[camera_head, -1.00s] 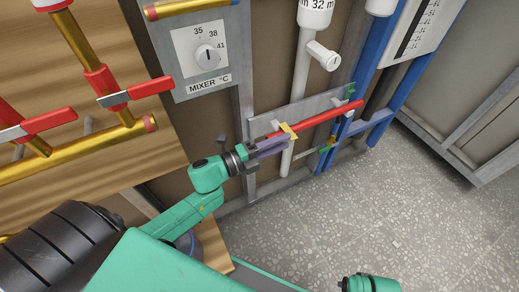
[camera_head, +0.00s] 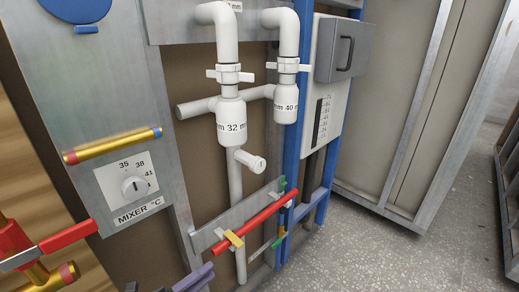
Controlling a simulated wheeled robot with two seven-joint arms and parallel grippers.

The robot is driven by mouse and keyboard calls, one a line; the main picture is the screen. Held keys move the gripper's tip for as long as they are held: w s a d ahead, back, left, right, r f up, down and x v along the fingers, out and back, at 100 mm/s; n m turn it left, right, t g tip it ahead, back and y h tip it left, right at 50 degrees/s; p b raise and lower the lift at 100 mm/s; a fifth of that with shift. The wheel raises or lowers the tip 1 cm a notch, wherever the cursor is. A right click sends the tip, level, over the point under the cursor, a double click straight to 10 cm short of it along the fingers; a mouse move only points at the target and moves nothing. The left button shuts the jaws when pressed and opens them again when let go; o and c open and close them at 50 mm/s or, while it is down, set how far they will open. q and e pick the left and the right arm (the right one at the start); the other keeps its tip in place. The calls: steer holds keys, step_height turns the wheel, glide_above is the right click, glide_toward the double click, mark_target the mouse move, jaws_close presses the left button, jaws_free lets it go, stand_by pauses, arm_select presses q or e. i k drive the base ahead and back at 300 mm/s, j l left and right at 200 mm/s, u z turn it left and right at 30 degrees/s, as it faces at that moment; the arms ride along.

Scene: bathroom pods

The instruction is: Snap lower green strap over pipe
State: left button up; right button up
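A red pipe (camera_head: 262,220) slants across a grey metal plate (camera_head: 207,238) low in the wall frame. A yellow strap (camera_head: 234,239) sits around its lower left part. A green strap piece (camera_head: 282,184) stands up at the pipe's upper right end, and a lower green piece (camera_head: 278,243) shows below the pipe; it looks apart from the red pipe. My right gripper is out of view.
White drain pipes (camera_head: 230,120) hang above the red pipe, with a capped stub (camera_head: 250,160) sticking out. A mixer dial (camera_head: 134,189) and red lever valve (camera_head: 68,237) are at left. Blue posts (camera_head: 308,150) stand right. The speckled floor (camera_head: 370,250) at right is clear.

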mark_target(283, 183)
steer(key=k+l, duration=0.3)
steer(key=k, duration=0.15)
steer(key=k+l, duration=0.25)
steer(key=k, duration=0.2)
